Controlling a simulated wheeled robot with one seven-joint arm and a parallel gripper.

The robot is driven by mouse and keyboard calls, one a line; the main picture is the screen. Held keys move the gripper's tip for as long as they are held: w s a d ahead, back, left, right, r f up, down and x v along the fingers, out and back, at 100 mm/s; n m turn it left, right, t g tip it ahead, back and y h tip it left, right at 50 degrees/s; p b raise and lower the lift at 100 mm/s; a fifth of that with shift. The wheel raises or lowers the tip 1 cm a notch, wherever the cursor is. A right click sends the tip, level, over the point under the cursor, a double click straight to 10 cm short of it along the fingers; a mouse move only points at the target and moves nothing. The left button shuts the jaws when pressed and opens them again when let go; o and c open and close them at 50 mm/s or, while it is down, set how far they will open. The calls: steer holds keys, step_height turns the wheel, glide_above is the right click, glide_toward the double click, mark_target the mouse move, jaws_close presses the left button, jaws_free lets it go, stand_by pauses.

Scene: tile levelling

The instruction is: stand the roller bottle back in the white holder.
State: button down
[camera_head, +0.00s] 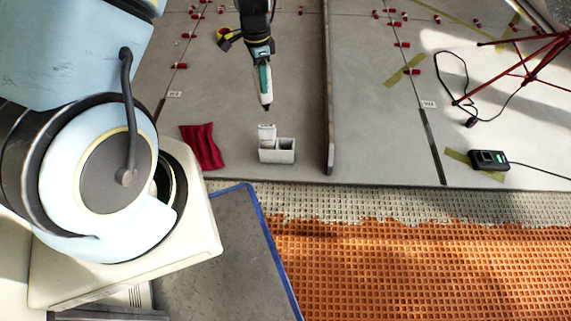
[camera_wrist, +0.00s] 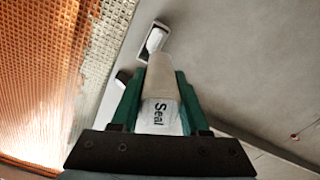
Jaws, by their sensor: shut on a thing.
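My gripper (camera_head: 263,78) has green fingers and is shut on the roller bottle (camera_head: 266,98). The bottle is pale, with its narrow end pointing down, and hangs in the air above the tiles. In the wrist view the bottle (camera_wrist: 162,75) lies between both green fingers, with a label reading "Seal". The white holder (camera_head: 277,156) stands on the grey tiles just below the bottle in the head view, apart from it. It has an open compartment at the right and a taller white part at the left. The holder (camera_wrist: 156,39) also shows beyond the bottle's far end in the wrist view.
A red cloth (camera_head: 203,147) lies left of the holder. A long straight bar (camera_head: 329,100) lies to its right. A black device with a green screen (camera_head: 488,159) and a red tripod (camera_head: 537,62) are farther right. Orange matting (camera_head: 420,265) covers the floor in front.

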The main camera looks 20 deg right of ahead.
steer(key=s+d+f+m+b, duration=0.2)
steer(key=s+d+f+m, duration=0.2)
steer(key=d+f, duration=0.1)
steer(key=shift+d+f+m, duration=0.3)
steer(key=shift+d+f, duration=0.1)
steer(key=shift+f, duration=0.15)
step_height(320, 180, down, 18)
steer(key=b, duration=0.6)
steer(key=shift+r, duration=0.2)
steer(key=shift+c, duration=2)
jaws_free()
steer(key=shift+r, duration=0.1)
steer(key=shift+a, duration=0.1)
step_height(320, 180, up, 10)
steer(key=p, duration=0.4)
steer(key=shift+a+r, duration=0.2)
